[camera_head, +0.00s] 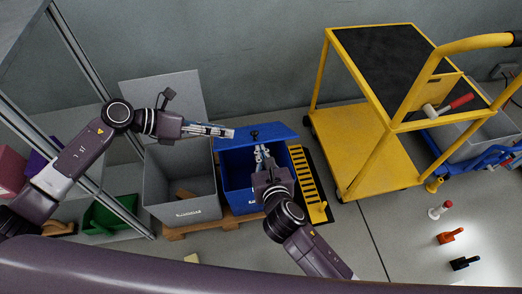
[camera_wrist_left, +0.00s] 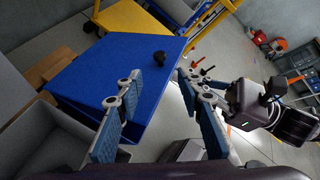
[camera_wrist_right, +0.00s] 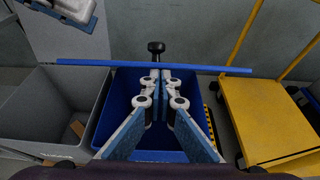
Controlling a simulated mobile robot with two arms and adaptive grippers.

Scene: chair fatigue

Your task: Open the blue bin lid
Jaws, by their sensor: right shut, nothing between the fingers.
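In the right wrist view the lid (camera_wrist_right: 100,63) shows almost edge-on above the dark bin interior (camera_wrist_right: 118,100). My right gripper (camera_head: 262,148) is shut and empty, its fingertips at the lid's front edge; contact is unclear. My left gripper (camera_head: 233,132) is at the lid's left end. In the left wrist view its fingers (camera_wrist_left: 158,74) are wide apart, with the lid (camera_wrist_left: 100,75) beyond them.
A grey open bin (camera_head: 180,182) stands left of the blue bin, its lid (camera_head: 165,95) up. A yellow cart (camera_head: 365,155) stands at right, with a yellow-black ramp-like piece (camera_head: 308,180) between. Small coloured tools, including an orange one (camera_head: 451,236), lie on the right floor.

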